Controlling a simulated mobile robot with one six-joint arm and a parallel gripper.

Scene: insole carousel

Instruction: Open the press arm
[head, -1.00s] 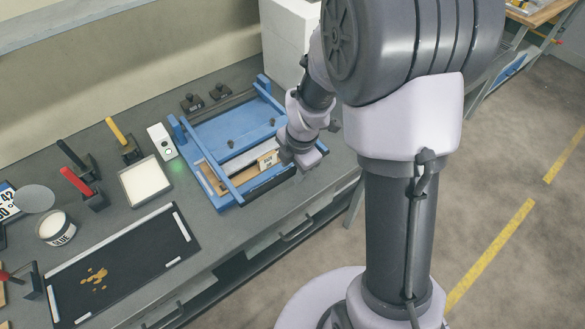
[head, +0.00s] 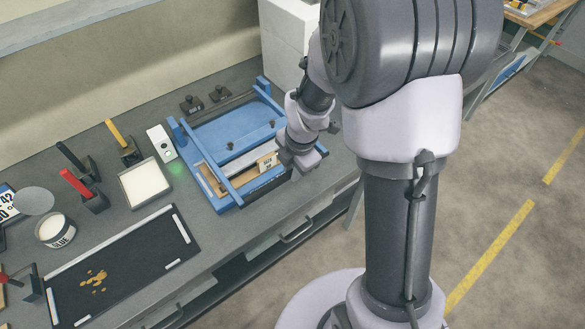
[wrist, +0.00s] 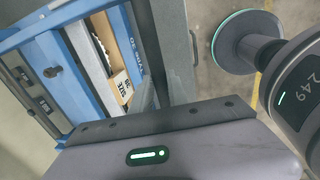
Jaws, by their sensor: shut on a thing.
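The blue press (head: 212,143) stands on the grey bench in the head view, and part of it shows at the upper left in the wrist view (wrist: 68,88). Its press arm, a blue frame with long side bars (head: 206,164), lies low over the base, with a dark bar (head: 264,184) along the front. My gripper (head: 299,163) is at the front right of the press and shut on the press arm. A card size label (wrist: 122,85) shows inside the press.
A small white box with a green light (head: 161,144) stands left of the press. A tray (head: 133,202), a glue pot (head: 55,230) and a black mat (head: 125,262) lie farther left. A white block (head: 290,40) stands behind. Floor in front is open.

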